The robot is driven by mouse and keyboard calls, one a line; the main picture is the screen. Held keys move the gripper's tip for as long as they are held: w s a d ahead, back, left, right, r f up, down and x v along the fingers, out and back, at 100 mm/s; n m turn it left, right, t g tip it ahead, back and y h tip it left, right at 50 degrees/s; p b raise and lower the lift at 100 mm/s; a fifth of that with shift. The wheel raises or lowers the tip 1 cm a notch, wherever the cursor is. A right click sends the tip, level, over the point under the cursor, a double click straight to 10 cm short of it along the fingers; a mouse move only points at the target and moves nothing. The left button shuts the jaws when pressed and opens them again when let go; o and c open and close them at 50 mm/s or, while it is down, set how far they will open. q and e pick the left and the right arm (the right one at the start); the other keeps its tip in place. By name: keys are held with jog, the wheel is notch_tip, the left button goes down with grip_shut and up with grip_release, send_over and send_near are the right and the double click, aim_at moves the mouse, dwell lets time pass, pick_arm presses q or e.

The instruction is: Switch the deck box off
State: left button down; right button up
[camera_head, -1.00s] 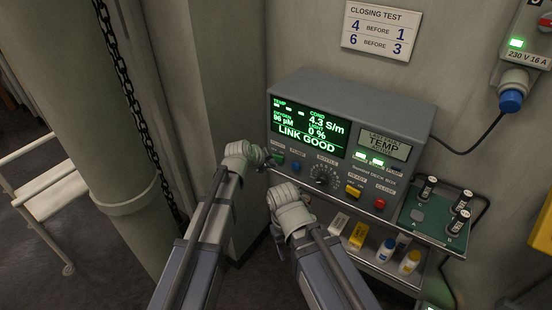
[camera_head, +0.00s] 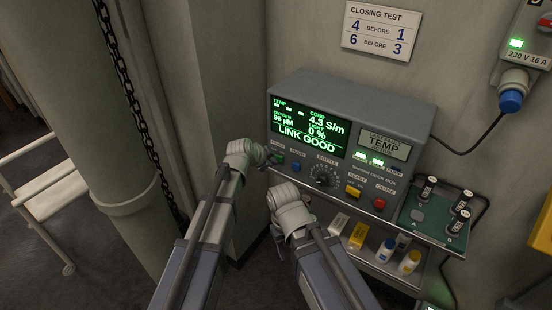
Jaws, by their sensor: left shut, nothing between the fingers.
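The grey deck box (camera_head: 350,95) stands on a shelf against the wall. Its screen (camera_head: 309,127) is lit green and reads LINK GOOD, with 4.3 S/m and 0 %. A smaller panel (camera_head: 384,146) reads TEMP, with lit green lamps below it. The lower front has a blue button (camera_head: 296,167), a black dial (camera_head: 321,176), a yellow switch (camera_head: 353,191) and a red button (camera_head: 379,203). My left gripper (camera_head: 270,160) is shut and empty at the box's lower left front; its tips partly cover the controls there.
A green board (camera_head: 419,214) with several dark cylinders sits right of the box. Small bottles (camera_head: 409,262) and boxes stand on the lower shelf. A CLOSING TEST sign (camera_head: 382,29) and a socket with blue plug (camera_head: 511,101) are on the wall. A pillar (camera_head: 110,120) stands left.

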pick_arm(q)
jog(key=shift+w+d, duration=0.1)
jog(key=shift+w, duration=0.1)
dwell(0.5)
jog(key=shift+s, duration=0.55)
jog(key=s+a, duration=0.1)
jog(key=s, duration=0.2)
jog(key=s+a, duration=0.1)
jog(key=shift+s+a, duration=0.15)
jog(key=shift+a, duration=0.15)
dwell(0.5)
